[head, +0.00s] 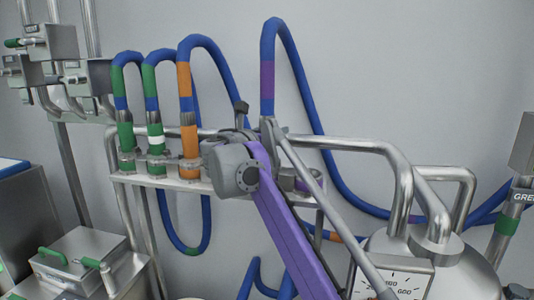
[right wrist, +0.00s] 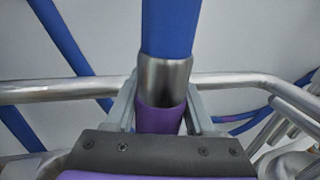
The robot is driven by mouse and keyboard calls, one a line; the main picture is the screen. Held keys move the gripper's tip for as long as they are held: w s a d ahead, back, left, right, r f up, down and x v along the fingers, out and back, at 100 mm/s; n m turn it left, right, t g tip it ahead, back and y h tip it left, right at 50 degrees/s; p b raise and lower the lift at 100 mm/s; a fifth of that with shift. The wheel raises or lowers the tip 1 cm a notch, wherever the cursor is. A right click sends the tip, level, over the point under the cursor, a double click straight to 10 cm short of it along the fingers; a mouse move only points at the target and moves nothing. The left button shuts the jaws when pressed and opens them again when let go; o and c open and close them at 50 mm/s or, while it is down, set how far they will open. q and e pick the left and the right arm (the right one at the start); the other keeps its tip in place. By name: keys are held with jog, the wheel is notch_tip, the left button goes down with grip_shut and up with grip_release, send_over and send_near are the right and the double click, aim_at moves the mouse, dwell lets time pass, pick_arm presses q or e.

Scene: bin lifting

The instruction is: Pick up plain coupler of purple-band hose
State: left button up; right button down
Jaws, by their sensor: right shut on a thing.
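The purple-band hose (head: 267,80) is blue with a purple band and arches high above the rack. Its lower end runs down into my right gripper (head: 268,128). In the right wrist view the blue hose (right wrist: 170,28) ends in a bare metal coupler (right wrist: 163,78) with a purple section (right wrist: 160,119) below it. My right gripper's fingers (right wrist: 160,105) stand on both sides of this end and are shut on it. The gripper body hides what lies below, so I cannot tell whether the end is clear of the rack. My left gripper is not in view.
A metal rack (head: 160,181) holds two green-band hoses (head: 150,90) and an orange-band hose (head: 184,85) to the left. A fitting with purple (head: 303,186) shows right of my wrist. Bent steel pipes (head: 375,148) and a steel vessel (head: 440,262) stand at the right.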

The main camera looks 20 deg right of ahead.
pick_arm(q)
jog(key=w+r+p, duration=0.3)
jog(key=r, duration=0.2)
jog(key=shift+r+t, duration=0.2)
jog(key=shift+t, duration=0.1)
pick_arm(e)
notch_tip(320, 180, up, 10)
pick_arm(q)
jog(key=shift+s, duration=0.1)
